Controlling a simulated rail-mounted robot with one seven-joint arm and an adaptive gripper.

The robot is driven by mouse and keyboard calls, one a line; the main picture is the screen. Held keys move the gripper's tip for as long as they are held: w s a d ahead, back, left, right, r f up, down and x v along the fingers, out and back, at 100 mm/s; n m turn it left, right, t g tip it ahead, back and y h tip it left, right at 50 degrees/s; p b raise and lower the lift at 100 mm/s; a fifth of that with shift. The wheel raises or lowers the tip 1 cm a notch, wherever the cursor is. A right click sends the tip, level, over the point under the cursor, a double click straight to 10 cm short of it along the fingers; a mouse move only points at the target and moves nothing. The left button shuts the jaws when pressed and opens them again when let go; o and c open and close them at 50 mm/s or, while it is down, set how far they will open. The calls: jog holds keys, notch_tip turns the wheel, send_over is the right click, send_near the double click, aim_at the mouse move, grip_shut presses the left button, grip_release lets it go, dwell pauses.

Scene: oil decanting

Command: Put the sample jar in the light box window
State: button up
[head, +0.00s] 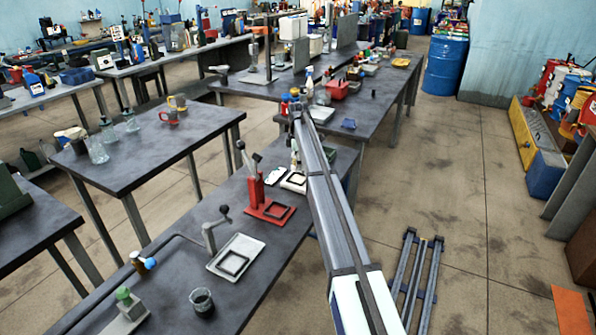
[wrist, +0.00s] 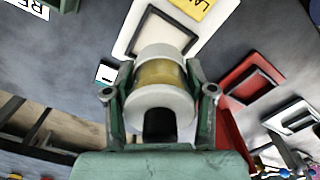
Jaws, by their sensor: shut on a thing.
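The sample jar (wrist: 160,76), a short cylinder with a yellow band and white ends, is held between the two green fingers of my gripper (wrist: 159,82) in the wrist view. My gripper is shut on it. Behind the jar is the light box, a white plate (wrist: 130,28) with a dark square frame around a pale window (wrist: 165,35). The jar overlaps the near part of the frame; I cannot tell whether it touches. In the head view the light box (head: 289,185) lies on the long bench beside my arm, which partly hides that spot.
A red stand with a red framed plate (head: 270,210) is close beside the light box; the red plate (wrist: 251,86) also shows in the wrist view. A grey framed plate (head: 236,242) and a dark cup (head: 202,301) are nearer on the bench. Bottles and a red bin (head: 338,89) stand farther back.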

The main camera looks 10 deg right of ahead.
aim_at(298, 179)
jog(key=shift+f+p, duration=0.55)
jog(key=shift+f, duration=1.9)
jog(key=o, duration=1.3)
jog(key=shift+f, duration=0.15)
notch_tip(298, 179, up, 12)
jog(key=b, duration=0.3)
jog(key=shift+r, duration=0.2)
